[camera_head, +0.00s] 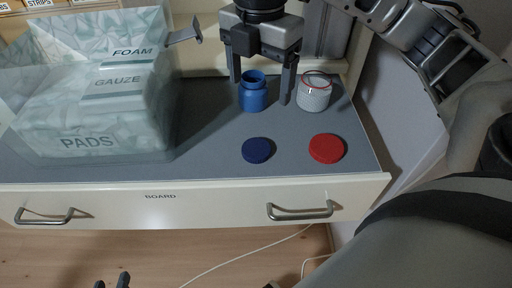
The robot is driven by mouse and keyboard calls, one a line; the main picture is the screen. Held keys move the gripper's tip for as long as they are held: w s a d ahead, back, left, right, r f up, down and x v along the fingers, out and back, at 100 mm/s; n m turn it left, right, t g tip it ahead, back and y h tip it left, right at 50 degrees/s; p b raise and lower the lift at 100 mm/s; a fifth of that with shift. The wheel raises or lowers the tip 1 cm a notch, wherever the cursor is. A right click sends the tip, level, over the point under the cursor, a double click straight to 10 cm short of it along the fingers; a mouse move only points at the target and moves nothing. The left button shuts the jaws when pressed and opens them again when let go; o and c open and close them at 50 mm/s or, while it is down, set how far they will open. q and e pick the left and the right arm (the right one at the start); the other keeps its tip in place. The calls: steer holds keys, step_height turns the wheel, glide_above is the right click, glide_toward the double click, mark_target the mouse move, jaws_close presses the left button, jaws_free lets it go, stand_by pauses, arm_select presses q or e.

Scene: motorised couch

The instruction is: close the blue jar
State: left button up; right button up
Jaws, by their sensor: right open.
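The blue jar (253,97) stands upright and uncovered on the grey top of the drawer unit, its mouth showing. A dark blue lid (257,150) lies flat on the board in front of it. My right gripper (261,92) points down, open, at the blue jar. In this view its fingers appear to either side of the jar, with gaps; whether they are level with it I cannot tell. Two dark tips at the bottom edge look like my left gripper (112,282); the rest is cut off, so its opening is unclear.
A white jar (315,97) with a red rim stands right of the blue jar, close to the right finger. A red lid (326,148) lies right of the blue lid. A clear bin (90,130) of packs fills the left side. The board (205,150) between is clear.

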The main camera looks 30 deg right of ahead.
steer(key=b, duration=0.2)
glide_above(256, 148)
steer(key=f, duration=0.9)
steer(key=shift+w+d+f, duration=0.15)
steer(key=shift+d+f, duration=0.25)
steer(key=shift+f, duration=0.1)
steer(key=f, duration=0.3)
steer(key=f+b, duration=0.1)
steer(key=f, duration=0.1)
steer(key=shift+a, duration=0.4)
steer(key=c, duration=1)
